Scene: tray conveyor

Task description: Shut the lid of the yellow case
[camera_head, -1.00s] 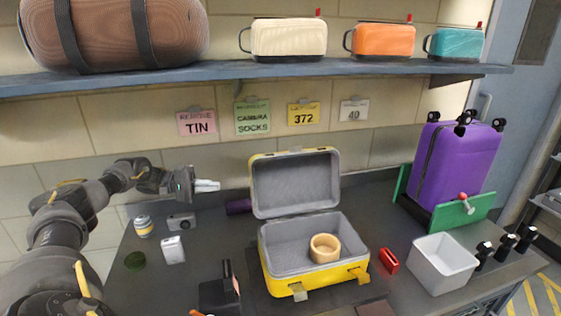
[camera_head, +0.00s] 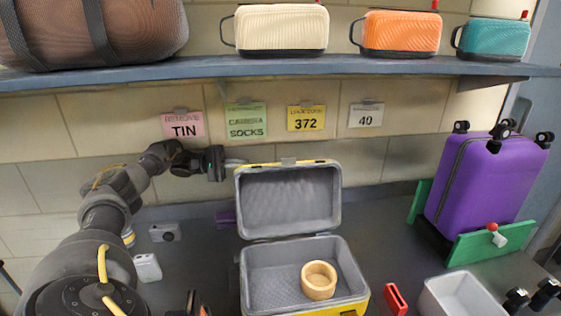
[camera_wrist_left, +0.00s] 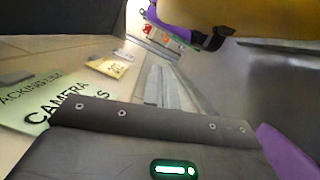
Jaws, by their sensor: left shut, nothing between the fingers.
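The yellow case (camera_head: 361,301) stands on the table with its grey inside facing me. Its lid (camera_head: 288,199) is open and upright at the back. A tan wooden ring (camera_head: 319,281) lies inside the base. My left gripper (camera_head: 236,162) is shut and empty, at the lid's top left corner; its tips are close to the lid edge, and I cannot tell whether they touch. In the left wrist view the yellow outside of the lid (camera_wrist_left: 275,14) fills the top right, beyond the fingers. My right gripper is not in view.
A purple suitcase (camera_head: 477,188) stands between green holders at right. A red item (camera_head: 396,299) and a white bin (camera_head: 462,297) are right of the case. A camera (camera_head: 165,233) and a white item (camera_head: 147,267) lie left. A shelf (camera_head: 300,66) runs above the lid.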

